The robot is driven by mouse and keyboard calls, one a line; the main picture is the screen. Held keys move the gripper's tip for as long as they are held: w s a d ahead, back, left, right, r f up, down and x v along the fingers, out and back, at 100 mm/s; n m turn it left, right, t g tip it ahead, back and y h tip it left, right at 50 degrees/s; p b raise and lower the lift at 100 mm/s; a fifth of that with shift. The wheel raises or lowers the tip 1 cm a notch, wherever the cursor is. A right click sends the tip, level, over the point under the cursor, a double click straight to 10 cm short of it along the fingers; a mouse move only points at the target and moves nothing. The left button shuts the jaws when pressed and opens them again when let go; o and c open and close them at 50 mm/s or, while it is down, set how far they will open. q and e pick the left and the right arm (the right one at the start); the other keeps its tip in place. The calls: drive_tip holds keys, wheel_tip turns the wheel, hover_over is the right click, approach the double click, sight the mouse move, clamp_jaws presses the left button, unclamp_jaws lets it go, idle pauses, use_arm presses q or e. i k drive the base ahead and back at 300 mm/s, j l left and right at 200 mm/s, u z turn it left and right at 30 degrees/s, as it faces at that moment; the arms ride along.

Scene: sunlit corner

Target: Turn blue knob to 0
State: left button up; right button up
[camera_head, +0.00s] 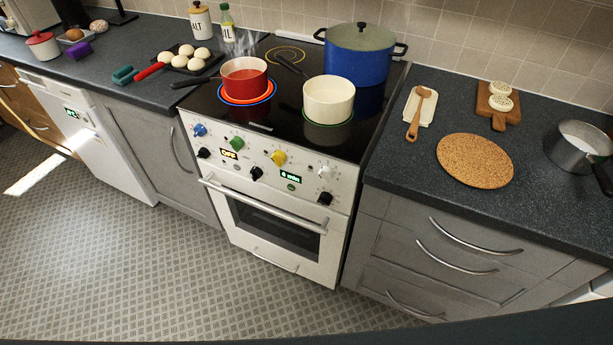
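The blue knob (199,130) is at the upper left of the white stove's front panel (310,183). Its pointer and the markings around it are too small to read. A green knob (237,143), a yellow knob (279,158) and a white knob (325,172) sit in the same row to its right. Black knobs (256,173) are in a lower row beside two small displays. Neither of my grippers shows in the head view, and nothing touches the blue knob.
A cream pot (328,99) and a large blue pot (357,62) also stand on the cooktop. The oven handle (262,207) crosses below. The floor (130,260) in front is clear.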

sight(201, 130)
drive_tip(key=k+j+z, duration=0.45)
drive_tip(key=k+j, duration=0.5)
